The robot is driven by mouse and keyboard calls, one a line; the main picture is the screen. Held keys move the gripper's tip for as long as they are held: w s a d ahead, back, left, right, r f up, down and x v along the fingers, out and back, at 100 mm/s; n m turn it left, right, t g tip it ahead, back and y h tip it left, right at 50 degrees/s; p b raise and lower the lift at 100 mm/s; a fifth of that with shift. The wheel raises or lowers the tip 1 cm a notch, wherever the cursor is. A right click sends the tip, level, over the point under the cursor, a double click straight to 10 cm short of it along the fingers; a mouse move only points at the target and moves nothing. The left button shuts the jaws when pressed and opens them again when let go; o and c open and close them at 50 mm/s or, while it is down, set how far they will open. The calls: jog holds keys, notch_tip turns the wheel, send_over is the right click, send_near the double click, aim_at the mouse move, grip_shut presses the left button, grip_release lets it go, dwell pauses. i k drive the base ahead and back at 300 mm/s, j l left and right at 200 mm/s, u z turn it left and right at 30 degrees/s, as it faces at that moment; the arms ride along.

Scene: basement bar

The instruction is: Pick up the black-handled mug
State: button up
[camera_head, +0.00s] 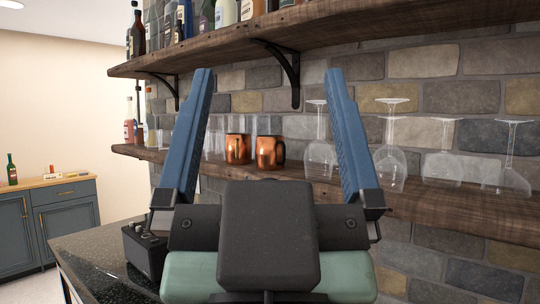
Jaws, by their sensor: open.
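Two copper mugs stand side by side on the lower wooden shelf, seen between my fingers in the head view. The right copper mug (266,153) shows a dark handle on its right side. The left copper mug (236,149) is close beside it; its handle is hard to make out. My gripper (268,78) is open and empty, its two blue fingers spread wide and pointing up and forward. The mugs appear beyond the fingers, and neither is touched.
Upside-down stemmed glasses (390,165) stand on the lower shelf (440,208) to the right. Clear glasses (216,140) stand left of the mugs. The upper shelf (225,45) holds several bottles. A dark counter (95,248) lies below left.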

aim_at(270, 153)
jog(key=z, duration=0.6)
jog(key=i+j+z, duration=0.15)
jog(key=j, duration=0.2)
jog(key=i+j+z, duration=0.35)
jog(key=j, duration=0.4)
jog(key=i+j+z, duration=0.15)
jog(key=j, duration=0.25)
jog(key=i+j+z, duration=0.15)
jog(key=j, duration=0.3)
jog(key=i+j, duration=0.1)
jog(key=i, duration=0.2)
